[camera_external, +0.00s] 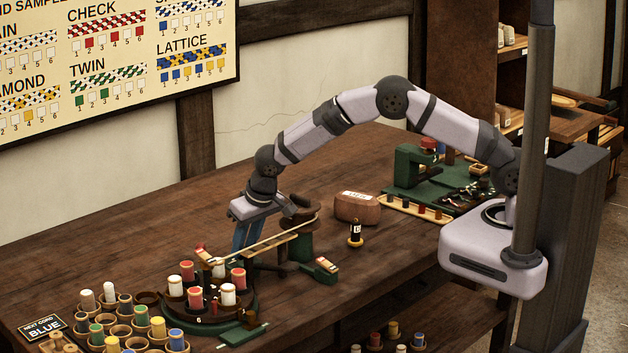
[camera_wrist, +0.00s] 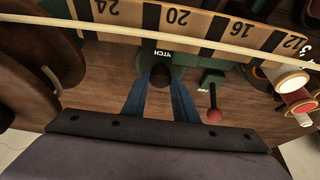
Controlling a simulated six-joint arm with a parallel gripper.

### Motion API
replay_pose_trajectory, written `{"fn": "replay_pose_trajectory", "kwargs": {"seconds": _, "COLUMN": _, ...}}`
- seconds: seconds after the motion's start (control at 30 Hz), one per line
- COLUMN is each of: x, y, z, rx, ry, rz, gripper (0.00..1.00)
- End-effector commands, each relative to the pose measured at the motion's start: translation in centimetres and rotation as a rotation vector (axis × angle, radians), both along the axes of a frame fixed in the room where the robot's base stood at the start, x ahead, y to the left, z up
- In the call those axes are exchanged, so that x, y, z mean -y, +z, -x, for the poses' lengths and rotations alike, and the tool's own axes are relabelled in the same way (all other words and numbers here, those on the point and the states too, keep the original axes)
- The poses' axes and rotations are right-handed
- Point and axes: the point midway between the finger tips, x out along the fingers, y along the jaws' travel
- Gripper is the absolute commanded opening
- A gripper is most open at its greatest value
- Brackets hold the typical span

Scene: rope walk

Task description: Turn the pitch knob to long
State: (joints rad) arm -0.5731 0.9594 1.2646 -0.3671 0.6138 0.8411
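The pitch knob (camera_wrist: 160,76) is a small dark knob on the green base of the rope machine, under a partly hidden "PITCH" label (camera_wrist: 163,53) that reads upside down in the wrist view. My gripper (camera_wrist: 160,88) has its two blue fingers on either side of the knob. The fingers stand apart with the knob between their tips; I cannot tell whether they press on it. In the external view my gripper (camera_external: 243,240) points down behind the machine's wooden rail, and the knob is hidden there. No "long" mark can be read.
A pale cord (camera_wrist: 110,29) runs across, beside a numbered wooden scale (camera_wrist: 189,28). A red-tipped lever (camera_wrist: 214,114) stands right of the knob. A round bobbin carrier (camera_external: 250,308) with several spools and a brown block (camera_external: 357,208) are on the table. The table behind is clear.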

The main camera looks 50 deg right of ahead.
Motion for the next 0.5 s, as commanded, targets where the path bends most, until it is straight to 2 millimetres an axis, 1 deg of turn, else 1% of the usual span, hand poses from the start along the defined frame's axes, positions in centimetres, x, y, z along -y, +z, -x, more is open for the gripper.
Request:
{"fn": "replay_pose_trajectory", "kwargs": {"seconds": 0.13, "x": 0.09, "y": 0.01, "z": 0.04, "rx": -0.002, "ry": 0.024, "rz": 0.0, "gripper": 0.04}}
{"fn": "replay_pose_trajectory", "kwargs": {"seconds": 0.33, "x": 0.15, "y": 0.0, "z": 0.02, "rx": -0.002, "ry": 0.11, "rz": 0.0, "gripper": 0.04}}
{"fn": "replay_pose_trajectory", "kwargs": {"seconds": 0.5, "x": 0.11, "y": -0.03, "z": 0.05, "rx": -0.002, "ry": 0.133, "rz": 0.001, "gripper": 0.04}}
